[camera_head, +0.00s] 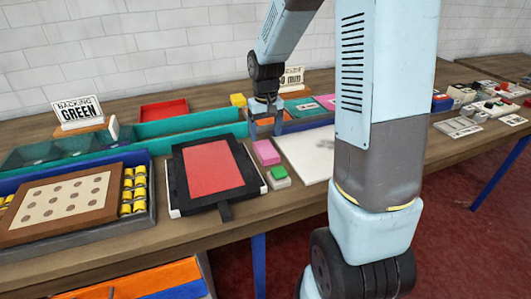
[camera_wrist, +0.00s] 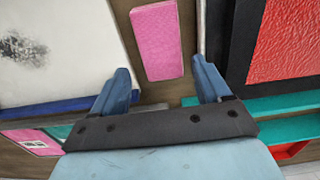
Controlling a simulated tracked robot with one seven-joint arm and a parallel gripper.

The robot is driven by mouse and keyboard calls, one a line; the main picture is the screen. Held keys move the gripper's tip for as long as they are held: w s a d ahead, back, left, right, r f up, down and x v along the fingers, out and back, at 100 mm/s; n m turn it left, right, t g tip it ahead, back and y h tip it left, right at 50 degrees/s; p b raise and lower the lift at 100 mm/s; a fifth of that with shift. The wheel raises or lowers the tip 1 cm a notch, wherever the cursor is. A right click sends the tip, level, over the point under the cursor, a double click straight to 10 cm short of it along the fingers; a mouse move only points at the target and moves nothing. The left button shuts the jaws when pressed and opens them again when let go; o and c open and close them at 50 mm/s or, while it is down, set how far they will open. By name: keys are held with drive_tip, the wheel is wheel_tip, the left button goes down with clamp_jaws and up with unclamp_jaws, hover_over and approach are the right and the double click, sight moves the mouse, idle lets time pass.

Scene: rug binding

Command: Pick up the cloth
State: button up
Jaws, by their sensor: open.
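A pink rectangular piece (camera_head: 265,152) lies on the wooden table, between the black-framed red panel and a white sheet. It looks like a small folded cloth, but I cannot tell its material. In the wrist view the pink piece (camera_wrist: 157,42) lies ahead of the fingertips, between their lines, with its near end just short of them. My gripper (camera_head: 266,130) is over the table just behind the pink piece. My gripper's two blue fingers (camera_wrist: 162,82) are apart, with nothing between them.
The black frame with a red panel (camera_head: 207,167) is close on the left. The white sheet (camera_head: 308,152) lies on the right. A green-topped block (camera_head: 278,175) is just in front of the pink piece. A long green tray (camera_head: 180,124) runs behind.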

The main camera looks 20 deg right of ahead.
sight(265, 148)
drive_tip(key=shift+a+f, duration=0.15)
drive_tip(key=shift+f, duration=2.6)
drive_tip(key=shift+c, duration=0.2)
drive_tip(key=c, duration=0.8)
